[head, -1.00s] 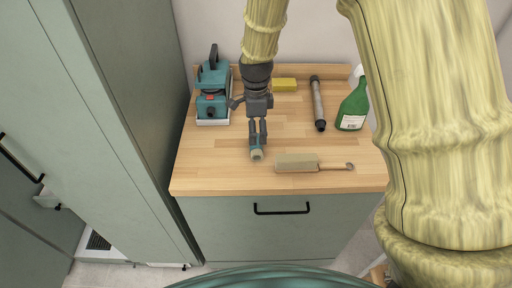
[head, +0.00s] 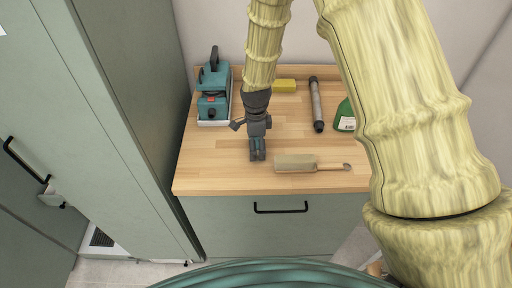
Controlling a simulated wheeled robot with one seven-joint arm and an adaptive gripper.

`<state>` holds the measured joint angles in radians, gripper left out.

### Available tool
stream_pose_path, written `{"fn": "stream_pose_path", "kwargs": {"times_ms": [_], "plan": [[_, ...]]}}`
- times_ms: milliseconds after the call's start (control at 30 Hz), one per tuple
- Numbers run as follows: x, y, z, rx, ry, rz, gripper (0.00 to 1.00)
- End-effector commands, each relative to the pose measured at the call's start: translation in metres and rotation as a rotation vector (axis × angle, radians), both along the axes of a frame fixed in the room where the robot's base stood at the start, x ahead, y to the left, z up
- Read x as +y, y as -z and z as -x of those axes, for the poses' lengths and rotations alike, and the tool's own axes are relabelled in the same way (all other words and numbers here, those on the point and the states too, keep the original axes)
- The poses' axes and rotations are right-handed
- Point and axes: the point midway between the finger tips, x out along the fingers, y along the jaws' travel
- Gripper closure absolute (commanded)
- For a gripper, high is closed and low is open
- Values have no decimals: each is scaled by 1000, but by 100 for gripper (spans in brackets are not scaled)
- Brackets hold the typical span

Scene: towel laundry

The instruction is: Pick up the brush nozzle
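My gripper (head: 257,155) points down at the front left of the wooden counter, its fingertips at or just above the surface. The two fingers are close together, with a hint of teal at them. The brush nozzle, a small teal piece with a pale end, is not clearly visible now; the fingers cover the spot where it showed. I cannot tell whether they are closed on it.
On the wooden counter (head: 215,180), a pale hand brush (head: 295,163) lies just right of my gripper. A teal machine (head: 213,93) stands back left, with a yellow sponge (head: 284,85), a dark tube (head: 317,105) and a green bottle (head: 345,116) behind and right.

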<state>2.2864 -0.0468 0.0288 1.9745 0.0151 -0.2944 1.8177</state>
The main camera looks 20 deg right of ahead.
Motion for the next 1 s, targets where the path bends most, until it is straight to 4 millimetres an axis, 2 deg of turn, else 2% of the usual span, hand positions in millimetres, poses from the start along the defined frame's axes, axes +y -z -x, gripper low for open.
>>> {"fn": "stream_pose_path", "kwargs": {"times_ms": [367, 567, 1000], "plan": [[0, 5, 0, 0, 0, 0, 2], [0, 4, 0, 0, 0, 0, 38], [0, 1, 0, -1, 0, 0, 38]]}}
